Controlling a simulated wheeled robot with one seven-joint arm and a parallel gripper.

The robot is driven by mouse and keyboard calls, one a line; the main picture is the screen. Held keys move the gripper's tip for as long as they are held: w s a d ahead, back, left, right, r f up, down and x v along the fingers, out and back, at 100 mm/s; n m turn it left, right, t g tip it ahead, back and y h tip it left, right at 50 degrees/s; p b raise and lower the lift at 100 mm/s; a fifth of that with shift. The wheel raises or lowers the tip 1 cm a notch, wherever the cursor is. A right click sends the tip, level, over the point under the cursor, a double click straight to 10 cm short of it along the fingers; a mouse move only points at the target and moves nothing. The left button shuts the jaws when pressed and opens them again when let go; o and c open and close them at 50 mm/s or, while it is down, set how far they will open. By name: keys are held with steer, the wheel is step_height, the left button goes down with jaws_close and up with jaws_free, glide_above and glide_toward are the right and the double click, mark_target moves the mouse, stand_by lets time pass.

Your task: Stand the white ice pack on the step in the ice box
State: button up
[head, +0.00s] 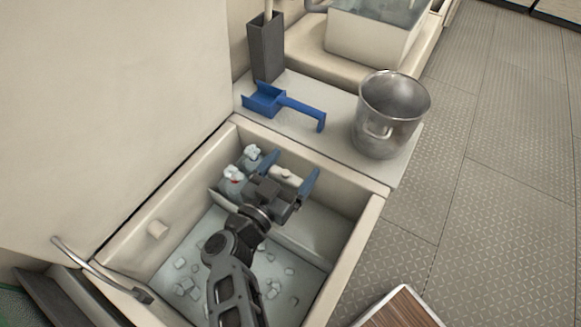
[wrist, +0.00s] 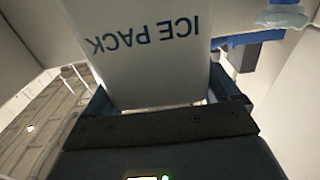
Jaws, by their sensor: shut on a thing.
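The white ice pack (head: 287,175) is between the blue fingers of my gripper (head: 290,171), inside the far part of the ice box (head: 372,215). My gripper is shut on it. In the wrist view the ice pack (wrist: 150,70) fills the middle, with its "ICE PACK" lettering upside down. The pale step (head: 318,226) runs along the far side of the box, partly hidden by my arm and gripper. Whether the pack's lower end touches the step is hidden.
Ice cubes (head: 185,284) lie scattered on the box floor. A blue scoop (head: 285,103), a metal bucket (head: 388,115) and a dark holder (head: 266,50) stand on the ledge behind.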

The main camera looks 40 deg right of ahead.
steer(key=shift+f+b, duration=0.35)
steer(key=shift+f, duration=0.2)
steer(key=o, duration=1.4)
steer(key=shift+r, duration=0.1)
steer(key=v, duration=0.5)
steer(key=r+v, duration=0.1)
steer(key=v, duration=0.1)
steer(key=shift+s+a, duration=0.1)
steer(key=shift+a, duration=0.1)
